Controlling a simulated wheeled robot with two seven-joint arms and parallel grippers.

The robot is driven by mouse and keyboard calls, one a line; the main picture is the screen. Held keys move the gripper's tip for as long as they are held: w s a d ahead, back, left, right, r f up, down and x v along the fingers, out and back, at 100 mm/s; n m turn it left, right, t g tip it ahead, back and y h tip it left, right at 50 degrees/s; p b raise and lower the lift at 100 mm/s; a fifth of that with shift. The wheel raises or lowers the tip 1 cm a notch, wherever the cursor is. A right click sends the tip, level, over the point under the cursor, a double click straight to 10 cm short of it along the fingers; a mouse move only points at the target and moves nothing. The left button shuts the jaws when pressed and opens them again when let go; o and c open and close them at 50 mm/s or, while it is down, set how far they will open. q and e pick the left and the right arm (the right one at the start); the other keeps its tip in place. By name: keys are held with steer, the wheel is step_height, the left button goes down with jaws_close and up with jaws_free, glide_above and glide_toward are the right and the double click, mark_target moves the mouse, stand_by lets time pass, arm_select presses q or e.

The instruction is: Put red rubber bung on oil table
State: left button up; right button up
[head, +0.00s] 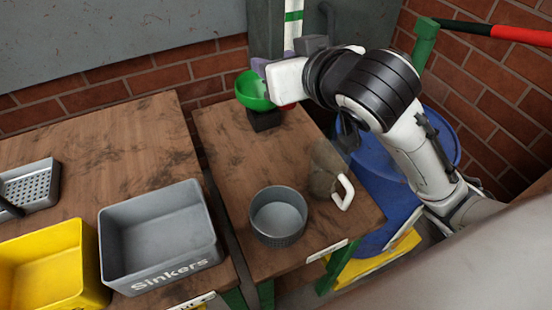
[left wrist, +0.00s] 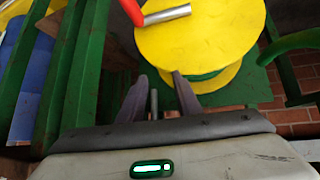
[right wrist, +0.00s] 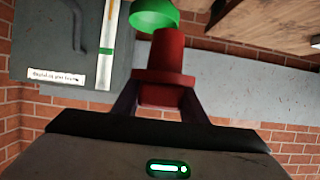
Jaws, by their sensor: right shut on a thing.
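The red rubber bung (right wrist: 165,65) is between the two fingers of my right gripper (right wrist: 158,100), which is shut on it. In the head view a small red part of the bung (head: 288,106) shows below my right gripper (head: 272,88), beside the green funnel (head: 250,92), over the far end of the right-hand wooden table (head: 228,165). That table looks like the oil table; its front label is too small to read. In the left wrist view my left gripper (left wrist: 154,85) is open, with its fingers apart near a yellow disc (left wrist: 200,40); it is outside the head view.
The funnel sits above a black block (head: 265,120). A round grey pan (head: 278,218) and a brown jug (head: 323,170) stand nearer the table's front. Left are a grey Sinkers bin (head: 160,235) and a yellow bin (head: 52,265). A blue barrel (head: 375,165) stands right.

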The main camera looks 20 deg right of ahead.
steer(key=w+a+f, duration=0.2)
steer(key=f, duration=0.4)
steer(key=w+a+f, duration=0.2)
steer(key=w+f, duration=0.1)
steer(key=f, duration=0.3)
steer(key=w+a+f+b, duration=0.1)
steer(key=w+a+f, duration=0.1)
steer(key=f, duration=0.4)
steer(key=shift+w+a+f, duration=0.25)
steer(key=shift+w+a, duration=0.05)
steer(key=shift+a, duration=0.05)
step_height(320, 180, down, 2)
steer(key=shift+f, duration=0.6)
arm_select(q)
steer(key=shift+w+d+f, duration=0.1)
steer(key=shift+d+f, duration=0.15)
steer(key=shift+f, duration=0.15)
